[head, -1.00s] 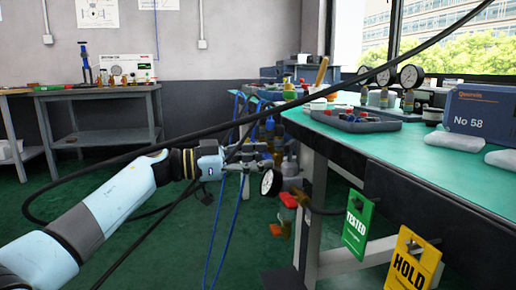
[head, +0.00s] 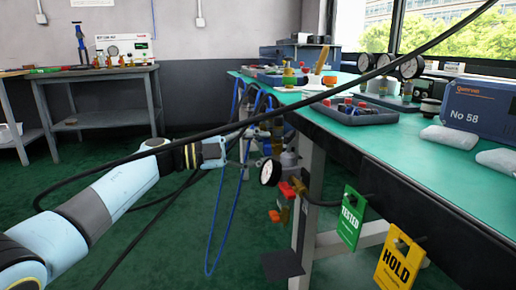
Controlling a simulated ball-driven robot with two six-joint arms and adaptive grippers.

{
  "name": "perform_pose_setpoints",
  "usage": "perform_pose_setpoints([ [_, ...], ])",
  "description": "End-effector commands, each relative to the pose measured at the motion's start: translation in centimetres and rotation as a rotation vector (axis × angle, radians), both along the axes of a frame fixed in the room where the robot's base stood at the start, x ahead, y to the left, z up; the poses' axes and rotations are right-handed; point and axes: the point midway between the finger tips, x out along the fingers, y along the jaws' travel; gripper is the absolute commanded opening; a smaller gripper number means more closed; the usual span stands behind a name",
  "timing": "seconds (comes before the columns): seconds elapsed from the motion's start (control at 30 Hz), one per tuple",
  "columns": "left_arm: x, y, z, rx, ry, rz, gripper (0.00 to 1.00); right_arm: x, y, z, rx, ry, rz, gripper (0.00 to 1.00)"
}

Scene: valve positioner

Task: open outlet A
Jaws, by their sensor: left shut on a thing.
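My left gripper (head: 248,149) reaches in from the left to the near end of the green-topped bench. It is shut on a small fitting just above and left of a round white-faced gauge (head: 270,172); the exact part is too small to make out. Red-orange parts (head: 287,190) and brass fittings sit just right of and below the gauge, beside the bench leg. An orange piece (head: 275,216) hangs lower. No label for outlet A is readable. My right gripper is not in view.
Blue hoses (head: 211,240) hang below my left gripper. A black cable crosses the view in front. Green TESTED (head: 350,218) and yellow HOLD (head: 399,262) tags hang from the bench edge. A grey tray (head: 349,115) and blue No 58 case (head: 486,113) stand on top.

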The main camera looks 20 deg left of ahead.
Motion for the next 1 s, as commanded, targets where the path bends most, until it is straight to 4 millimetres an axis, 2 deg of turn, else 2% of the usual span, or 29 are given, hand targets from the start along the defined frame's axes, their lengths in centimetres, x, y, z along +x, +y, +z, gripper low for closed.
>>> perform_pose_setpoints([
  [0.5, 0.0, 0.1, -0.2, 0.217, -0.316, 0.001, 0.05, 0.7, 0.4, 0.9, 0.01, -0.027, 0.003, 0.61],
  [1.0, 0.0, 0.1, 0.0, 0.272, -0.398, 0.001, 0.05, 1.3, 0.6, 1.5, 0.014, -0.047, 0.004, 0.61],
])
